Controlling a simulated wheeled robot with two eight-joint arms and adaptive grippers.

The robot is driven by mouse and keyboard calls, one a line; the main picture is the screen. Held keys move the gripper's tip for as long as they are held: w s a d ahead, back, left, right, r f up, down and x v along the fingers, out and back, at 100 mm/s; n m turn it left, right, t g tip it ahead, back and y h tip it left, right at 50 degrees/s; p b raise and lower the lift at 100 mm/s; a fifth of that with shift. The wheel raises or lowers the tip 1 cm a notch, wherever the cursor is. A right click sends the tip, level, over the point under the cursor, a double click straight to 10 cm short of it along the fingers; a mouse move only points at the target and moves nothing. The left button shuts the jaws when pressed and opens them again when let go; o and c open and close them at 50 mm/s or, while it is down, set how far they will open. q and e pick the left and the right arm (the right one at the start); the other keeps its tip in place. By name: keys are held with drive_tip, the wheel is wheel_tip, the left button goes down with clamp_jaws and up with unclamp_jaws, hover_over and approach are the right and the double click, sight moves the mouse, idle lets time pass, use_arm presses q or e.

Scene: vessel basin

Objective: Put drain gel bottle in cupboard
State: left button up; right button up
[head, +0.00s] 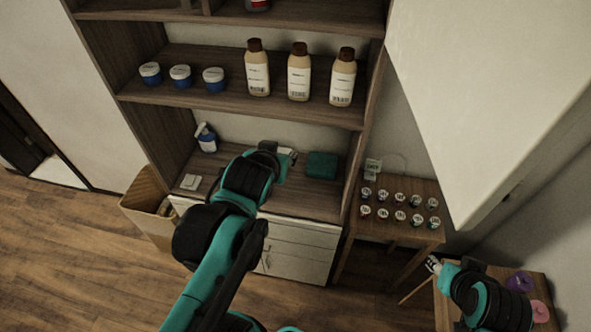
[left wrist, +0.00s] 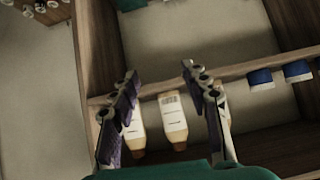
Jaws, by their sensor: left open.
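Three cream bottles with brown caps stand upright in a row on the middle shelf: left (head: 257,72), middle (head: 299,76) and right (head: 343,80). I cannot read their labels to tell which is drain gel. A white-fronted cupboard (head: 300,248) is below the worktop; its fronts look shut. My left gripper (head: 287,155) is above the worktop, below the bottles and apart from them. In the left wrist view its jaws (left wrist: 160,76) are open and empty, with a bottle (left wrist: 172,122) showing upside down beyond them. My right gripper (head: 433,264) is at lower right, its jaws unclear.
Blue-and-white jars (head: 181,77) share the bottle shelf. A spray bottle (head: 206,139) and a green box (head: 321,165) stand on the worktop. A side table (head: 390,231) holds several small jars. A cardboard box (head: 146,205) is on the floor. A white block (head: 490,90) overhangs the right.

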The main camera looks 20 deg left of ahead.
use_arm(q)
drive_tip(key=s+d+f+m+g+h, duration=0.2)
drive_tip(key=s+d+f+g, duration=0.1)
drive_tip(key=s+d+f, duration=0.3)
wheel_tip(320, 180, down, 3)
drive_tip(key=shift+s+d+r+m+h, duration=0.1)
drive_tip(key=shift+s+d+m+h, duration=0.25)
drive_tip(key=shift+d, duration=0.6)
wheel_tip(320, 180, down, 32)
drive_tip(key=b, duration=3.2)
drive_tip(key=shift+f, duration=0.2)
